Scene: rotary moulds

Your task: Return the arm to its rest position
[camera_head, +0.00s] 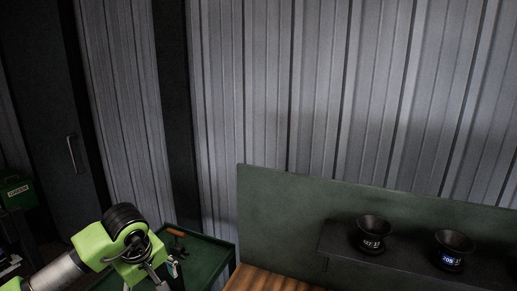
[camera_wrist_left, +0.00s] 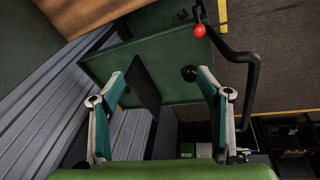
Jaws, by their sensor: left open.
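My left arm (camera_head: 118,240), lime green with a black joint, comes in at the lower left of the head view. My left gripper (camera_head: 172,270) is partly hidden behind the arm there, by the green cart. In the left wrist view the left gripper (camera_wrist_left: 160,74) has its two teal fingers wide apart, with nothing held between them. Behind the fingers is the green top of the cart (camera_wrist_left: 180,50). My right arm and gripper are not in view.
The green cart (camera_head: 208,254) stands beside a wooden bench (camera_head: 258,281) with a green back panel (camera_head: 290,205). A dark shelf holds two black cups (camera_head: 373,233) with lit displays. A red knob (camera_wrist_left: 199,30) and a black bar (camera_wrist_left: 247,85) show near the cart.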

